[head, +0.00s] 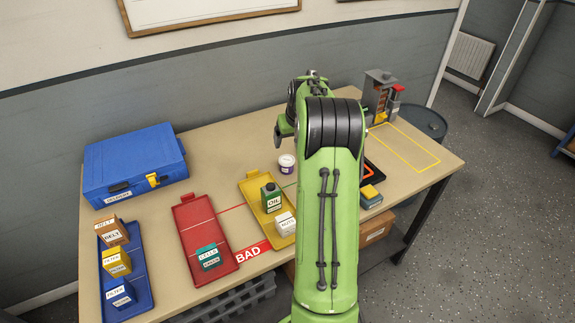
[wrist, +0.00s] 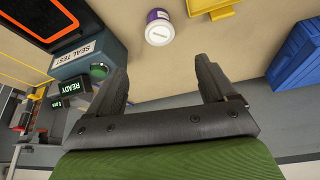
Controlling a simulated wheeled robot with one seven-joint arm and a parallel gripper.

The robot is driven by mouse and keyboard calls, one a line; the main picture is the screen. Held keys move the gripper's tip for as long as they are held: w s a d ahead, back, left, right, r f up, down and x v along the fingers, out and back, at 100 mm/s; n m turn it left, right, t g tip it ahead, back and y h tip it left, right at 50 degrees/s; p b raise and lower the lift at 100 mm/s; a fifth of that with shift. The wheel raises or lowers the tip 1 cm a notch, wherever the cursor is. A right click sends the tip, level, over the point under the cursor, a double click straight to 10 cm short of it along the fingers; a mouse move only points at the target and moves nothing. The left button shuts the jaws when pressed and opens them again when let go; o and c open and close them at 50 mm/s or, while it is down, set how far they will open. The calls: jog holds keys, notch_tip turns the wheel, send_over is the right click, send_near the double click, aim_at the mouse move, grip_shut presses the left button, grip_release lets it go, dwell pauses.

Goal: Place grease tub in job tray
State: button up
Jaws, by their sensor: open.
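A small white tub with a purple band, which looks like the grease tub (head: 287,164), stands on the table between the yellow tray and my arm. It also shows in the wrist view (wrist: 158,28), beyond my fingertips. My gripper (wrist: 160,70) is open and empty, with the tub ahead of the gap and apart from both fingers. No tray is readably marked as the job tray; a yellow tray (head: 253,187), a red tray (head: 188,215) and a blue tray (head: 140,278) lie left of my arm.
The yellow tray holds a green oil can (head: 270,197) and a white box (head: 285,224). The red tray holds a teal box (head: 208,257); the blue tray holds several boxes. A blue case (head: 135,165) lies behind. A seal-test unit (wrist: 92,58) and an orange-edged black item (wrist: 40,22) lie nearby.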

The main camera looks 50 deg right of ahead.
aim_at(287, 160)
jog(key=b+x, duration=0.2)
jog(key=x, duration=1.3)
jog(key=shift+s, duration=0.1)
jog(key=shift+a, duration=0.1)
jog(key=shift+c, duration=0.4)
